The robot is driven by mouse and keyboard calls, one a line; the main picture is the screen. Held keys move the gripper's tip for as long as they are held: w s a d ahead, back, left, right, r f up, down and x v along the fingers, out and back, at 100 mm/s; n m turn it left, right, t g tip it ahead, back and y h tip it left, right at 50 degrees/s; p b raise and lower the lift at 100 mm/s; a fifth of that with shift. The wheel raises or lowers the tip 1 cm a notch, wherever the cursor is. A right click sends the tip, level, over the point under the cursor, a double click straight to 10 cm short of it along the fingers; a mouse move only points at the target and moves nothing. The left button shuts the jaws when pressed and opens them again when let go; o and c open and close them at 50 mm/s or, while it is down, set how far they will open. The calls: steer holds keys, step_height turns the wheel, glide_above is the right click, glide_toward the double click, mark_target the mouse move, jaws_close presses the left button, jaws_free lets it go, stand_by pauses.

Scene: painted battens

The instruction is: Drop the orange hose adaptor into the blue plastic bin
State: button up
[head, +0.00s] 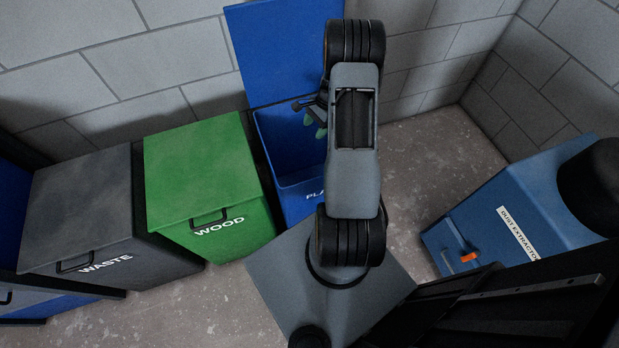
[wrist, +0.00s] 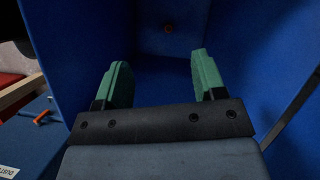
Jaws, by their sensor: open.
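The blue plastic bin (head: 292,195) stands with its lid (head: 283,50) raised against the wall; its label is partly hidden by my arm. My gripper (head: 314,120) is over the bin's opening. In the wrist view its green fingers (wrist: 156,85) are apart, with nothing between them, and blue bin walls (wrist: 255,45) surround them.
A green WOOD bin (head: 205,175) and a grey WASTE bin (head: 85,210), both lidded, stand left of the blue bin. A blue dust extractor (head: 505,215) with an orange part (head: 468,257) on it stands right. Floor between is clear. A block wall is behind.

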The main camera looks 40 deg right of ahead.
steer(key=v, duration=1.3)
steer(key=shift+p, duration=0.4)
steer(key=shift+f, duration=0.1)
